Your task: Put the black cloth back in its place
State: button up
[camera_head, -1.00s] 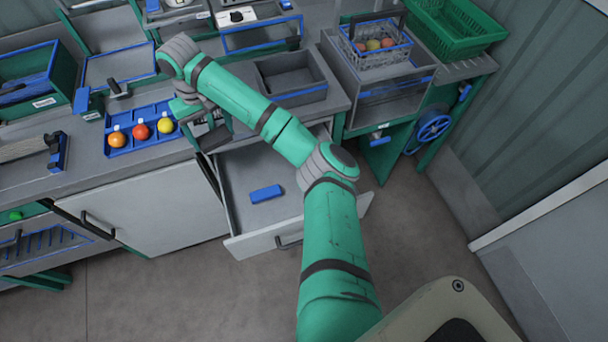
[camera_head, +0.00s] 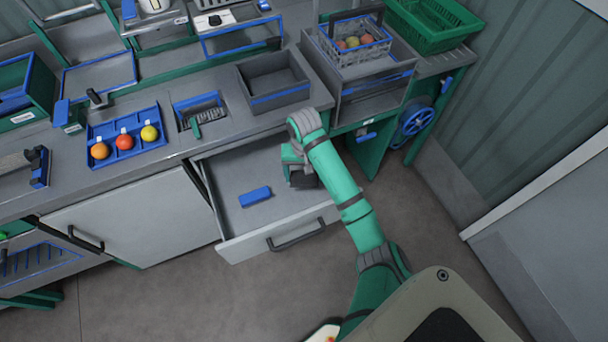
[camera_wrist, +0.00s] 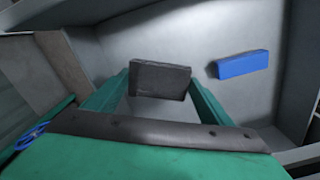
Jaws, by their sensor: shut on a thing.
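The black cloth (camera_wrist: 160,80) shows in the wrist view as a folded dark block between my two green fingers. My gripper (camera_wrist: 158,88) is shut on it. The open drawer (camera_head: 222,195) lies under them, and its pale floor shows around the cloth in the wrist view. In the head view my gripper (camera_head: 300,177) is over the right part of the drawer, with the cloth mostly hidden by my wrist. I cannot tell whether the cloth touches the drawer floor.
A blue block (camera_head: 255,196) lies in the drawer, left of my gripper; it also shows in the wrist view (camera_wrist: 243,64).

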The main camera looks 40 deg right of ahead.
aim_at(304, 193)
jog(key=shift+f, duration=4.1)
jog(key=shift+f, duration=0.35)
jog(key=o, duration=1.2)
jog(key=shift+c, duration=0.8)
jog(key=shift+c, duration=0.8)
jog(key=shift+w+r, duration=0.1)
